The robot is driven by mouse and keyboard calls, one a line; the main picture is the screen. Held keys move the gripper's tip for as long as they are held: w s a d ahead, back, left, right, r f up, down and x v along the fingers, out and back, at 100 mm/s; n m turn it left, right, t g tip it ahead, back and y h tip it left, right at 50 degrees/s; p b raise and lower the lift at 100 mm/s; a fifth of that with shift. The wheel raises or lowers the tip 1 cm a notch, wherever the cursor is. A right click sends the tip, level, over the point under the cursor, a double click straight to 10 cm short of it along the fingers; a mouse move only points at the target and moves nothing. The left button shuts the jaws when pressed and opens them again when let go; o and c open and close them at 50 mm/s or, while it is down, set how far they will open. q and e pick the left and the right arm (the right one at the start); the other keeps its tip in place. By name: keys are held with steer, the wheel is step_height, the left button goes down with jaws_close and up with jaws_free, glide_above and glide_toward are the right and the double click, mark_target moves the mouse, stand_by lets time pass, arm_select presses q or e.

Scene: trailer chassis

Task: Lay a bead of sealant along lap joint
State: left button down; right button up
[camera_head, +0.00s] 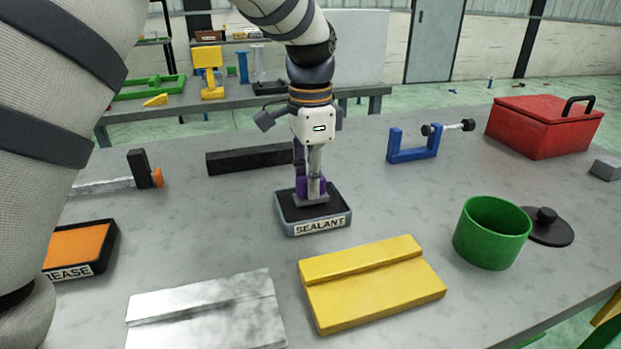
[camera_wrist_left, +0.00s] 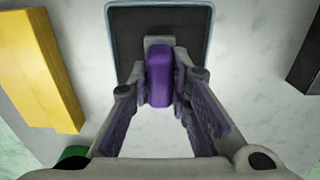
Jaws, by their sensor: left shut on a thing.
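My left gripper (camera_head: 311,184) points down over the tray labelled SEALANT (camera_head: 318,227). It is shut on a tool with a purple handle (camera_wrist_left: 159,75) and a grey flat foot (camera_head: 311,200). The foot is inside the tray, at its dark content; I cannot tell how deep it sits. In the left wrist view the tray's dark bed (camera_wrist_left: 122,35) lies beyond the handle. A yellow stepped plate (camera_head: 372,283) and a silver stepped plate (camera_head: 207,313) lie in front, each with a raised lap edge. My right gripper is not in view.
A GREASE tray (camera_head: 82,262) with an orange bed is at left. A green cup (camera_head: 492,233), a dark lid (camera_head: 547,228) and a red box (camera_head: 545,124) are at right. A black bar (camera_head: 262,158) and blue clamp (camera_head: 413,148) lie behind. The table between tray and plates is clear.

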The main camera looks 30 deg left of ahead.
arm_select(q)
steer(key=shift+f, duration=0.7)
stand_by(1.5)
steer(key=shift+r+p, duration=0.35)
steer(key=shift+r, duration=3.3)
steer(key=shift+f, duration=0.1)
